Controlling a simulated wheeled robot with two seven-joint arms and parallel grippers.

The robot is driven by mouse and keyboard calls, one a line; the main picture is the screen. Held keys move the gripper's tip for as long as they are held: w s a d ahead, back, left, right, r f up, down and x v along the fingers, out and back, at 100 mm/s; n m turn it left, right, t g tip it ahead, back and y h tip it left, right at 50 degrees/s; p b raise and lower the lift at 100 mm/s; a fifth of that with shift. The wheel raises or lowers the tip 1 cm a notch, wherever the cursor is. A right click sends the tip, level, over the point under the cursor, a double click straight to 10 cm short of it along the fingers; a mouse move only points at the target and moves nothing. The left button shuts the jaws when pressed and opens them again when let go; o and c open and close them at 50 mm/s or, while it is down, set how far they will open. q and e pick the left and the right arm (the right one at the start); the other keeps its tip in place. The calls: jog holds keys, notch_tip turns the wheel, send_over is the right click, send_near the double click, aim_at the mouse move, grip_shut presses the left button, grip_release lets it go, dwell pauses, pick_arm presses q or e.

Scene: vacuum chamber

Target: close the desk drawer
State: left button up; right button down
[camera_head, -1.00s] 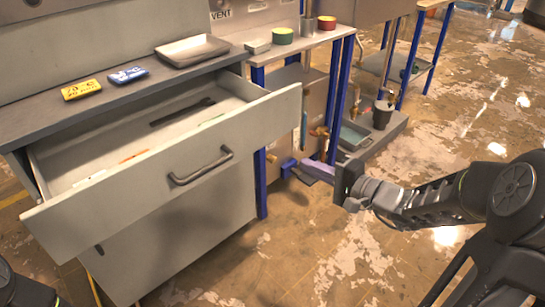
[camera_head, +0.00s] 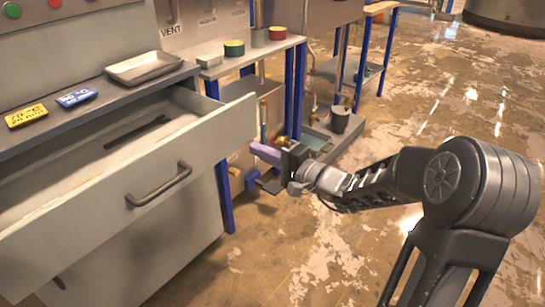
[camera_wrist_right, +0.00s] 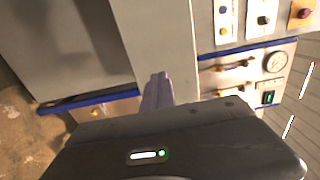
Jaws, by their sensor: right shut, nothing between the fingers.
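The desk drawer (camera_head: 105,210) is pulled out at the left of the head view, with a grey front and a dark bar handle (camera_head: 160,186). A dark, flat, long item (camera_head: 138,134) lies inside it. My right gripper (camera_head: 262,152) is shut and empty, its purple fingers just right of the drawer front's right end. In the wrist view the shut fingers (camera_wrist_right: 158,90) point at a pale grey panel (camera_wrist_right: 158,40); I cannot tell if they touch it. My left gripper is not in view.
The desk top holds a grey tray (camera_head: 145,67), a yellow label block (camera_head: 26,115) and a blue one (camera_head: 76,97). A blue-legged bench (camera_head: 262,47) with small containers stands behind my right gripper. The floor (camera_head: 290,245) at front is clear.

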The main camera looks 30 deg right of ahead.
aim_at(228, 136)
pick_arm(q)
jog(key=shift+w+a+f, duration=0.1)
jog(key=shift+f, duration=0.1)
pick_arm(e)
jog(key=x, duration=0.8)
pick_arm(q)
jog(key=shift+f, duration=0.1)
